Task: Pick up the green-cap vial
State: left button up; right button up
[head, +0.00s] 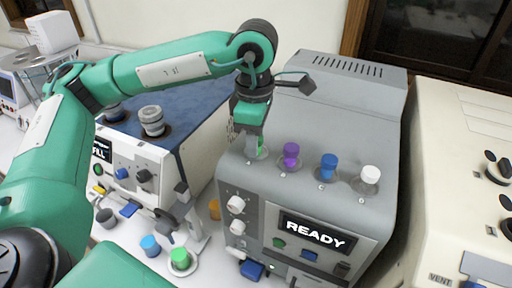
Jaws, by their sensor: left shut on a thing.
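My left gripper (255,138) points down over the leftmost port in the top of the grey machine. It is shut on a green-cap vial (261,146), whose green part shows beside the fingers. The fingers hide most of this vial, and I cannot tell whether its base is in the port or just above it. Another green-capped item (180,257) stands in a pale round holder on the table at the lower left. My right gripper is not in view.
The grey machine (340,105) reads READY. Purple (291,150), blue (329,164) and white (371,174) caps stand in its ports to the right. A blue-topped machine (190,105) is at left, a cream one (455,140) at right. A blue-capped item (150,245) stands front left.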

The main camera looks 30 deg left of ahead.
pick_arm(q)
jog(key=shift+r+b, duration=0.3)
jog(key=shift+r, duration=0.25)
notch_tip(320, 180, up, 7)
jog(key=shift+b, duration=1.2)
notch_tip(320, 180, up, 12)
jog(key=shift+d+f, duration=0.15)
jog(key=shift+d, duration=0.05)
